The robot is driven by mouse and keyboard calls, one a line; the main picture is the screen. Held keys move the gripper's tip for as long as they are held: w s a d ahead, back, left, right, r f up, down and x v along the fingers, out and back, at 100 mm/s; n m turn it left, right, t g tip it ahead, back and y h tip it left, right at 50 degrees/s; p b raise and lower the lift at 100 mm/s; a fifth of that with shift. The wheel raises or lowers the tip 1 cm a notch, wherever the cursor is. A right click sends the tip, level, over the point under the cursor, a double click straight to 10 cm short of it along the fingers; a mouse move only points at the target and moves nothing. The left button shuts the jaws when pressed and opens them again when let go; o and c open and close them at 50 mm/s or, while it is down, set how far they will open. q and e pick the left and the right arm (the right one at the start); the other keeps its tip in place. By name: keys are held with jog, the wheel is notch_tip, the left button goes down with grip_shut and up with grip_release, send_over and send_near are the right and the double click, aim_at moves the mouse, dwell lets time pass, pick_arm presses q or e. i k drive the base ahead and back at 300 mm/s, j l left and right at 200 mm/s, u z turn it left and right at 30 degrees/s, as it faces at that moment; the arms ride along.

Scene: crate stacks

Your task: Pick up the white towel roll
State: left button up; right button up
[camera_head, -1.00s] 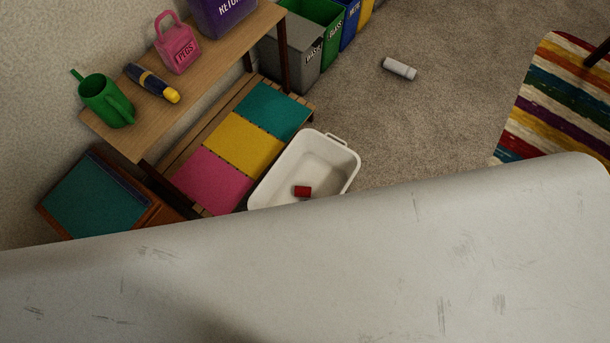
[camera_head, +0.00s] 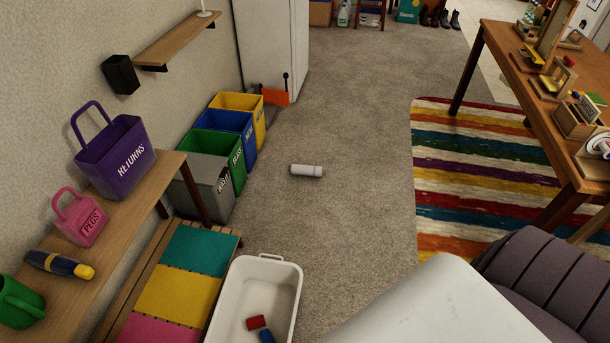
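A white roll (camera_head: 306,170) lies on its side on the grey carpet, near the middle of the head view. It is a short cylinder with a greyer band near its right end. It lies apart from the bins and the striped rug. Neither of my grippers shows in the head view. A large pale surface fills the bottom right and hides the floor there.
Grey, green, blue and yellow bins (camera_head: 240,167) stand left of the roll. A white tub (camera_head: 240,280) with red and blue pieces is on the floor at the front. A striped rug (camera_head: 480,180) and wooden table (camera_head: 560,130) are right. Carpet around the roll is clear.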

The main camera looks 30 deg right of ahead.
aim_at(299, 170)
jog(key=i+l, duration=0.1)
jog(key=l, duration=1.6)
jog(key=i+z, duration=0.05)
